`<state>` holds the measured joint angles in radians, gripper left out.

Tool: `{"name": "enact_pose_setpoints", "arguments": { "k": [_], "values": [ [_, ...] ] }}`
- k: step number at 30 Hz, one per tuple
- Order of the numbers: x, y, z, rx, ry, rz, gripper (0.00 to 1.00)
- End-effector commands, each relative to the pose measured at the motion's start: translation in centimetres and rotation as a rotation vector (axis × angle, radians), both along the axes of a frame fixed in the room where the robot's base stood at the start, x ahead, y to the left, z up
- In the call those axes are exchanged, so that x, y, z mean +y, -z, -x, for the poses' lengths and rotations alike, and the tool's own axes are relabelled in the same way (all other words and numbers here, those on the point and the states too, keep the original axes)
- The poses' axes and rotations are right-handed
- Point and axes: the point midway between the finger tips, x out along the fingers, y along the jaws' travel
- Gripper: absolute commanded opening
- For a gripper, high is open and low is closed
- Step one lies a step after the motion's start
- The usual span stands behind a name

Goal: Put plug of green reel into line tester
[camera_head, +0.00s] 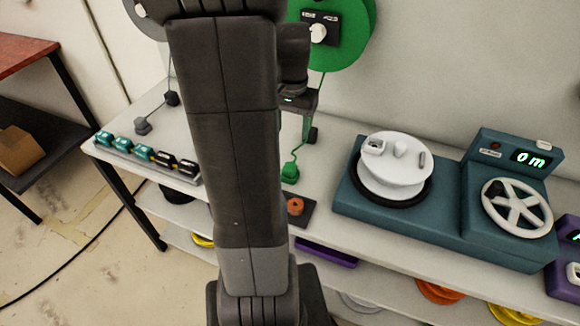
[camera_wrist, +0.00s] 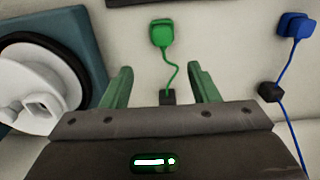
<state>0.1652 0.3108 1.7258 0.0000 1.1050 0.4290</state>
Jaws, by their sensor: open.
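The green reel (camera_head: 355,35) is on the wall at the top. Its green cord hangs down to the green plug (camera_head: 290,173) on the bench. The plug also shows in the wrist view (camera_wrist: 162,33), beyond my gripper (camera_wrist: 159,70), with its cord running back to a small black block (camera_wrist: 167,97) between the fingers. My gripper is open, its fingers on either side of that block and cord; contact cannot be told. In the head view my gripper (camera_head: 299,112) is above the plug, partly behind my arm. I cannot tell which device is the line tester.
A teal machine (camera_head: 350,190) with a white reel and a "0 m" display stands at right. A dark plate with an orange part (camera_head: 296,206) lies near the front edge. A blue plug (camera_wrist: 294,26) lies right of the green one.

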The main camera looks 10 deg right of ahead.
Motion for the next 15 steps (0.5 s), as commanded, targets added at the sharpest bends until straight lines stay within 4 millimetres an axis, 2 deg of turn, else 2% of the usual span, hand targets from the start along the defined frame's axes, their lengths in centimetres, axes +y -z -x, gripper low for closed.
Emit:
{"name": "enact_pose_setpoints", "arguments": {
  "k": [1,3,15],
  "values": [
    [0.8,0.8,-0.5,0.002,-0.004,0.000,0.55],
    [0.4,2.8,-0.3,0.002,0.001,0.000,0.55],
    [0.4,10.7,-0.3,0.001,0.000,0.000,0.55]
  ]
}}
